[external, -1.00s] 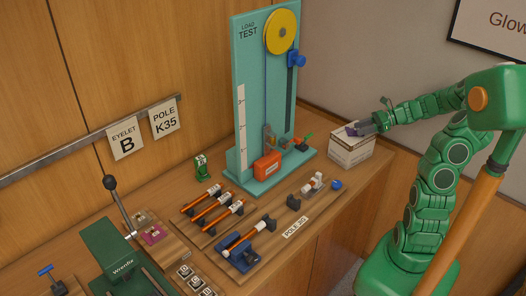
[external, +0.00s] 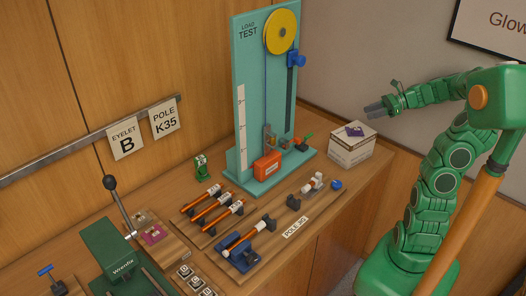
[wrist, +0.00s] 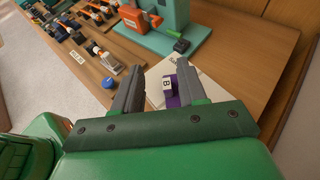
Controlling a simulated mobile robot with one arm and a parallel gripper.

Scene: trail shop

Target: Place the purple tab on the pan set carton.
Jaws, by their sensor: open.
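The purple tab (external: 355,130) lies on top of the white pan set carton (external: 350,152), at the right end of the bench. In the wrist view the tab (wrist: 171,100) shows between my fingers, with a small white block marked B on it; the carton's pale top (wrist: 205,88) is partly hidden by my fingers. My gripper (external: 372,108) is open and empty, above and to the right of the carton, apart from the tab.
The teal load test stand (external: 262,100) with its yellow wheel stands left of the carton. Orange poles (external: 205,197) lie in a rack. A purple piece (external: 153,234) sits on a board near the green press (external: 112,252).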

